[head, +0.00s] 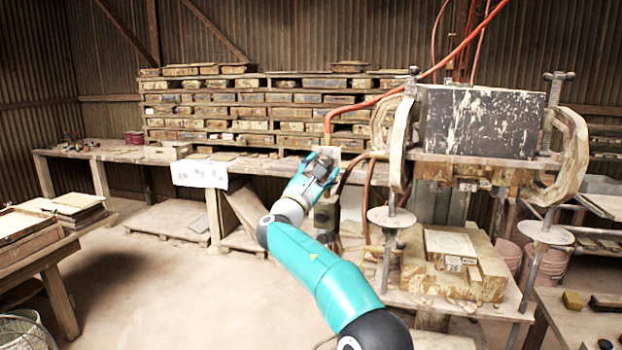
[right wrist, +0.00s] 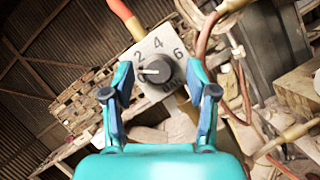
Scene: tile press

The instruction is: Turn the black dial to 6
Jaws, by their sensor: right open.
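The black dial (right wrist: 158,71) is mounted on a pale metal plate (right wrist: 150,48) in the right wrist view. The digits 2, 4 and 6 show around it on the plate. The dial's white pointer mark faces left in the picture, a little below the 2 and well away from the 6. My right gripper (right wrist: 160,67) is open, with one finger on each side of the dial. I cannot tell whether the fingers touch it. In the head view my right gripper (head: 320,172) is in front of the dial and mostly hides it. My left gripper is not in view.
The tile press (head: 480,120) stands just right of my right arm. Orange hoses (head: 405,88) run above the dial plate. A wooden bench (head: 110,152) and stacked tile shelves (head: 235,110) are behind. The floor at left is mostly clear.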

